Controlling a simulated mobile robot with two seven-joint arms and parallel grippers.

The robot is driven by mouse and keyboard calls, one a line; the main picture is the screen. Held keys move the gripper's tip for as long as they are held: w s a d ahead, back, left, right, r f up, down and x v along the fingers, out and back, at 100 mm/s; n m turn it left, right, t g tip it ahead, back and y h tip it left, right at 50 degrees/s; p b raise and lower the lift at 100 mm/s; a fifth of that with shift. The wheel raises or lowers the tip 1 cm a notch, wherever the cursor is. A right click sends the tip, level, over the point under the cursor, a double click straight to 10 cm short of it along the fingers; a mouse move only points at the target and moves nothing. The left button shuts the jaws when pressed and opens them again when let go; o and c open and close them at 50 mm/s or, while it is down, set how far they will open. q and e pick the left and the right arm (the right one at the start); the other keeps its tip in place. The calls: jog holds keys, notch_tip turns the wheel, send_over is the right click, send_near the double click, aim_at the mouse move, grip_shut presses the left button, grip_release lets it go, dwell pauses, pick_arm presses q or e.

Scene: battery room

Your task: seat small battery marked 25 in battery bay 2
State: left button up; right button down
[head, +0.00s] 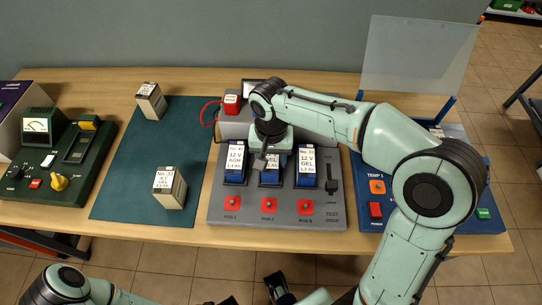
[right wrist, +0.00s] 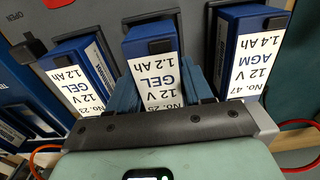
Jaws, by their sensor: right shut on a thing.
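The small battery marked 25 (right wrist: 153,65) is blue with a white label reading 12 V GEL 1.2 Ah. It stands in the middle place of the grey test bench (head: 335,215), also visible in the head view (head: 270,178). My right gripper (right wrist: 163,95) is shut on it from behind, blue finger pads on both sides. The gripper hides its top in the head view (head: 271,152). I cannot tell whether its base is fully down. Dark parts at the bottom edge may belong to my left gripper; its jaws are not clear.
Battery 47 (head: 236,163) stands left of battery 25, another blue GEL battery (head: 306,167) right. A green meter unit (head: 60,150) is left, a blue unit (head: 470,222) right.

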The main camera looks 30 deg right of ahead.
aim_at(271, 156)
pick_arm(q)
jog(key=shift+s+f+b, duration=0.1)
jog(key=shift+f+b, duration=0.3)
pick_arm(e)
jog(key=shift+f, duration=0.5)
jog(key=c, duration=0.7)
grip_release()
jog(key=shift+c, duration=0.2)
jog(key=shift+f, duration=0.1)
notch_tip(271, 156, up, 6)
jog(key=p, duration=0.4)
jog(key=shift+p, duration=0.3)
jog(key=shift+r+p, duration=1.75)
jog(key=shift+r, duration=0.9)
pick_arm(q)
jog(key=w+r, duration=0.4)
jog(key=r, duration=0.5)
jog(key=shift+t, duration=0.3)
pick_arm(e)
jog(key=shift+f, duration=0.1)
